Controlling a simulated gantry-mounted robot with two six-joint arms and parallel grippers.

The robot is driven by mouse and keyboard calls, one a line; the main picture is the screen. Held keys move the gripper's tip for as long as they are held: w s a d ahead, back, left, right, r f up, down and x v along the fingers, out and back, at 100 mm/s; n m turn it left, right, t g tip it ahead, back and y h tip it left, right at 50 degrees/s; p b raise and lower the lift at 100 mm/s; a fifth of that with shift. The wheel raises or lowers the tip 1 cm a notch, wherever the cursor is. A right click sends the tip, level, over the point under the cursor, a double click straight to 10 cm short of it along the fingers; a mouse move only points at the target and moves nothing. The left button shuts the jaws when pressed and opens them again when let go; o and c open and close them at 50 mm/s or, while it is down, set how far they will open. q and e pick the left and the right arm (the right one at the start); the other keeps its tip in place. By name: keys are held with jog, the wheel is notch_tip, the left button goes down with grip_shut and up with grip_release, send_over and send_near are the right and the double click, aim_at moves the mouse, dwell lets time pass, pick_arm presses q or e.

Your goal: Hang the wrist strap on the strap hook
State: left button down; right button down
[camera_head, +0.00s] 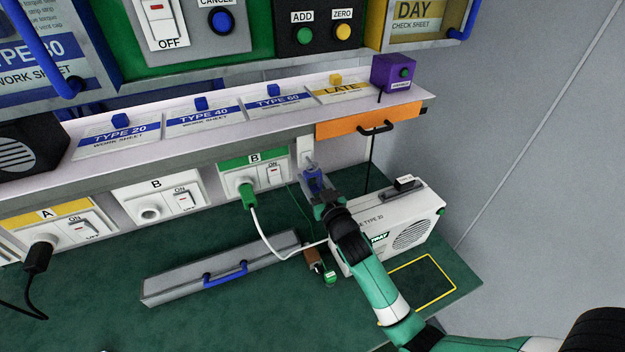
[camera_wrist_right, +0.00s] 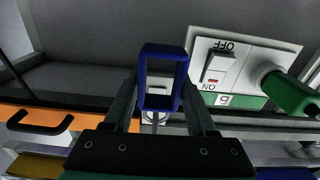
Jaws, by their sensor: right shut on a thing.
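The wrist strap shows as a dark blue band in the right wrist view (camera_wrist_right: 176,52), standing as an upright rectangular loop between my fingers. My right gripper (camera_wrist_right: 160,100) is shut on it. In the head view, my right gripper (camera_head: 316,180) holds the blue strap (camera_head: 314,184) in front of the panel, right of the green socket. A small white plate with a metal piece, seemingly the strap hook (camera_wrist_right: 155,117), shows through and below the loop in the wrist view. Its plate (camera_head: 305,150) is partly visible in the head view. I cannot tell whether loop and hook touch. My left gripper is out of view.
A white tester box (camera_head: 415,215) stands under my right arm. An orange drawer (camera_head: 350,122) with a black handle is above. The green plug (camera_head: 246,192) and its white cable lie left of the gripper. A grey case (camera_head: 215,270) lies on the green bench.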

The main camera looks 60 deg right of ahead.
jog(key=shift+f, duration=0.4)
jog(key=shift+c, duration=1.1)
grip_release()
jog(key=shift+o, duration=0.5)
jog(key=shift+r, duration=0.15)
jog(key=v, duration=1.1)
jog(key=shift+s+a+p, duration=0.25)
jog(key=shift+p, duration=0.2)
jog(key=shift+w, duration=0.1)
